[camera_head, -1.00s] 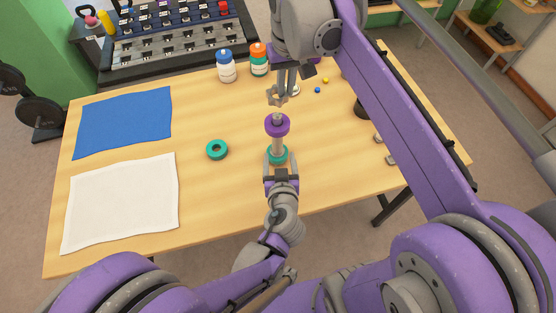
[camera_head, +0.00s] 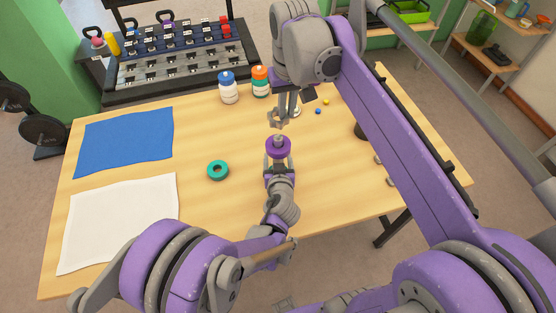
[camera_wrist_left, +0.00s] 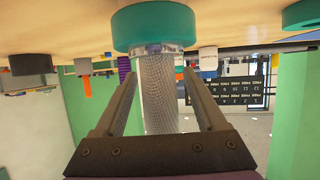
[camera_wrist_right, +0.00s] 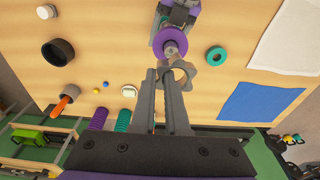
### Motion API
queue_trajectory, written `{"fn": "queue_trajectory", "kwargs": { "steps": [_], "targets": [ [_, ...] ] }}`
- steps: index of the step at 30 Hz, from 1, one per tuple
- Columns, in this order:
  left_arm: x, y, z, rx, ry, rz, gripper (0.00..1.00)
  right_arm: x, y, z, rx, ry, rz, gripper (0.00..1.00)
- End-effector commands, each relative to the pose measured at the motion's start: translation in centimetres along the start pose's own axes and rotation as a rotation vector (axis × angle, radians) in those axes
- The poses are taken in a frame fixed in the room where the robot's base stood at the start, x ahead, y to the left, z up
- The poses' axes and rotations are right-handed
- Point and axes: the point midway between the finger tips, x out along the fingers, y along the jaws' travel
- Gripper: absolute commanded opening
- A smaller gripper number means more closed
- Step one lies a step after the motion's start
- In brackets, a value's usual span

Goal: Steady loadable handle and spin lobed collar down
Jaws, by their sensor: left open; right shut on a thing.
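The loadable handle stands upright on the table, with a purple plate (camera_head: 278,146) at its upper end. In the left wrist view its grey knurled shaft (camera_wrist_left: 160,95) and a teal plate (camera_wrist_left: 153,27) at its table end show. My left gripper (camera_wrist_left: 158,85) is open, with one finger on each side of the shaft. It hides the lower handle in the head view. My right gripper (camera_wrist_right: 168,80) is shut on the grey lobed collar (camera_wrist_right: 183,75). It holds the collar apart from the handle, beyond the purple plate in the head view (camera_head: 278,118).
A loose teal ring (camera_head: 217,170) lies left of the handle. A blue cloth (camera_head: 125,140) and a white cloth (camera_head: 120,222) cover the table's left. Two bottles (camera_head: 229,90) (camera_head: 261,82) stand at the back, with small blue (camera_head: 318,111) and yellow balls (camera_head: 326,101) to their right.

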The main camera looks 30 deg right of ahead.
Motion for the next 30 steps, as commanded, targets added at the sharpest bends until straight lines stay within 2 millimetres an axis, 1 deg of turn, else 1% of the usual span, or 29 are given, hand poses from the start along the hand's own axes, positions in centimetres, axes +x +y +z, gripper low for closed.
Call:
{"fn": "queue_trajectory", "kwargs": {
  "steps": [2, 6, 14, 30],
  "targets": [
    [-0.02, 0.00, -0.01, 0.000, 0.000, 0.000, 0.73, -0.02, 0.00, 0.00, 0.000, 0.000, 0.000, 0.00],
    [-0.03, 0.00, -0.01, 0.000, 0.000, 0.000, 0.48, -0.02, 0.00, 0.00, 0.000, 0.000, 0.000, 0.00],
    [-0.05, 0.01, -0.01, 0.000, 0.000, 0.000, 0.01, -0.02, 0.00, 0.00, 0.000, 0.000, 0.000, 0.00],
    [-0.06, 0.01, -0.01, 0.000, 0.000, 0.000, 0.00, -0.02, 0.00, -0.01, 0.000, 0.000, 0.000, 0.00]
  ]
}}
